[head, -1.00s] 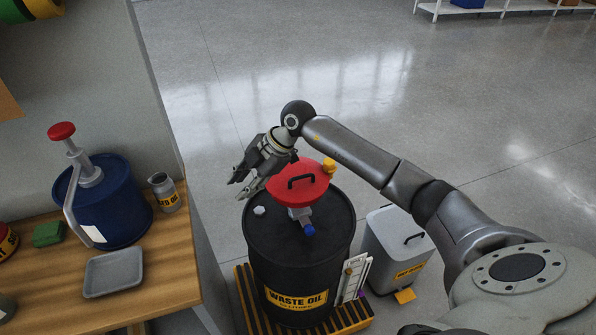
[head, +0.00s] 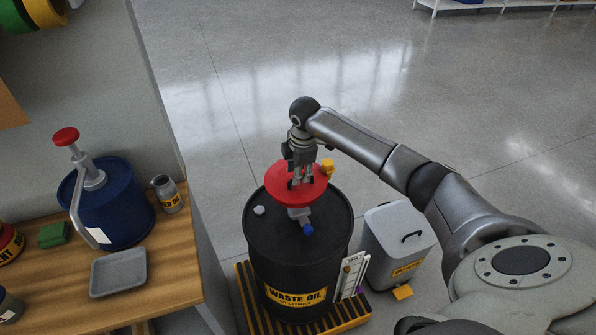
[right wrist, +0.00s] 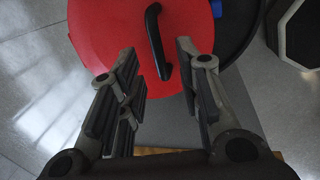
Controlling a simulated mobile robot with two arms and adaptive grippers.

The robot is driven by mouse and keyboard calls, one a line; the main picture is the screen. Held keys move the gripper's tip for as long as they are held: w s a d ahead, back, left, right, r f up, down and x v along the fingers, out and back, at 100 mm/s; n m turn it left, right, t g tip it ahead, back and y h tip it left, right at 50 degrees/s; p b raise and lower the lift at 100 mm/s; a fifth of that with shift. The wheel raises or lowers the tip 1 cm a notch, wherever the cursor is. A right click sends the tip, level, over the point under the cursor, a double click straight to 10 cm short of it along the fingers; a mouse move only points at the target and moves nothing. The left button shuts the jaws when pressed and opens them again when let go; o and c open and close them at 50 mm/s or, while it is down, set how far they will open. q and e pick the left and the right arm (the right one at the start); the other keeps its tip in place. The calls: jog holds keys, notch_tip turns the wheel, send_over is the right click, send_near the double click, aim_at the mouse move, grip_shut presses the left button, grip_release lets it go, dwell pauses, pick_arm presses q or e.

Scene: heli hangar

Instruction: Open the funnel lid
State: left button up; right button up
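The red funnel lid (head: 313,190) is closed on top of the black waste oil drum (head: 274,240). In the right wrist view the lid (right wrist: 105,28) fills the upper middle, with its black bar handle (right wrist: 156,42) standing up from it. My right gripper (head: 301,183) points down over the lid at the handle, which it partly hides in the head view. In the right wrist view my right gripper (right wrist: 158,65) is open, its fingers wide apart with the handle's near end between their tips, not gripped. My left gripper is not in view.
A grey bin (head: 398,236) stands right of the drum, with clipped sheets (head: 352,275) between them. The drum stands on a yellow-striped pallet (head: 345,318). A wooden bench (head: 175,270) at left holds a blue pump can (head: 112,212) and grey tray (head: 118,272). Floor behind is clear.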

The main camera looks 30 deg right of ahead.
jog(key=shift+w+f, duration=0.2)
jog(key=shift+f, duration=0.75)
grip_shut()
